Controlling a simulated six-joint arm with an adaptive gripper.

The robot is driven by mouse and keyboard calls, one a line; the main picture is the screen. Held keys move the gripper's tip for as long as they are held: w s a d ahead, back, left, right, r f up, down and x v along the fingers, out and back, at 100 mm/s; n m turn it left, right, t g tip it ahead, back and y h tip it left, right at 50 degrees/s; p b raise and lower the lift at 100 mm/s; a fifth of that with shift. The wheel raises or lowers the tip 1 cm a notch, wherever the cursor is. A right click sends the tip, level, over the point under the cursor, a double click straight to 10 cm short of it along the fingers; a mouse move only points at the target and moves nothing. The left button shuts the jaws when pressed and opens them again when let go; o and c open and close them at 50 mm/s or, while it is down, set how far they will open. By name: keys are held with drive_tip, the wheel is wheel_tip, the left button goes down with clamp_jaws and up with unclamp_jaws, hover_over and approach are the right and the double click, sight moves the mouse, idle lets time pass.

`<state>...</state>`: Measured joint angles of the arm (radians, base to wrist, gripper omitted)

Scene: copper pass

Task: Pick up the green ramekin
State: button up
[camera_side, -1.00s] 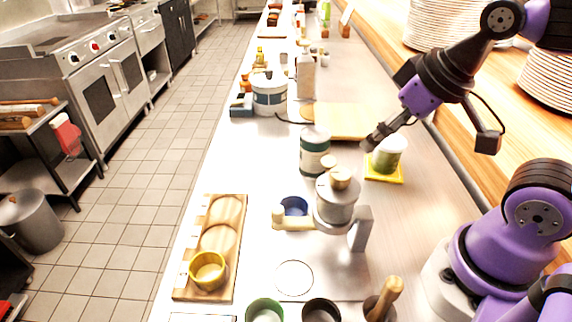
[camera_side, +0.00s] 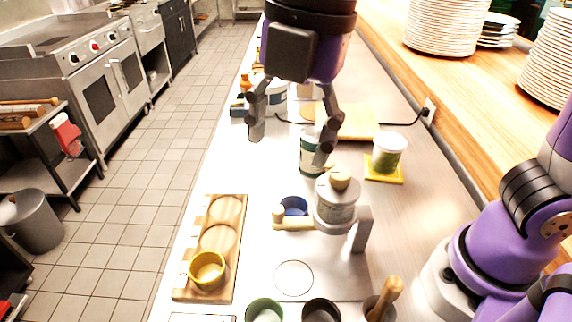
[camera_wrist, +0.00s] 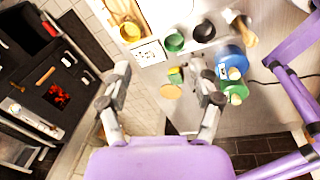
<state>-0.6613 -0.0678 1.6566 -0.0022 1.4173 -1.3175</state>
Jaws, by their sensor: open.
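The green ramekin (camera_side: 265,311) is at the bottom edge of the side view, partly cut off by the frame. In the wrist view the green ramekin (camera_wrist: 174,43) is near the top middle, beyond my fingertips. My gripper (camera_side: 289,146) is open and empty, pointing down, high above the counter. In the wrist view its two fingers (camera_wrist: 160,72) are spread apart, with nothing between them in their grip. The gripper is apart from the ramekin.
A dark ramekin (camera_side: 321,311) stands right of the green one. A yellow ramekin (camera_side: 208,270) sits on a wooden board (camera_side: 226,212). A press-like metal device (camera_side: 338,205) stands beyond them. A white tub on a yellow mat (camera_side: 384,174) is at the right.

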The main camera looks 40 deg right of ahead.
drive_tip(key=s+a+f+n+g+h, duration=0.1)
drive_tip(key=s+a+f+n, duration=0.15)
drive_tip(key=a+n, duration=0.55)
hover_over(264, 317)
drive_tip(key=shift+n, duration=0.4)
drive_tip(key=f, duration=1.5)
drive_tip(key=shift+s+f, duration=0.15)
drive_tip(key=shift+s, duration=0.05)
drive_tip(key=f, duration=0.5)
drive_tip(key=shift+s+a+f, duration=0.25)
drive_tip(key=shift+f, duration=0.1)
drive_tip(key=c, duration=0.8)
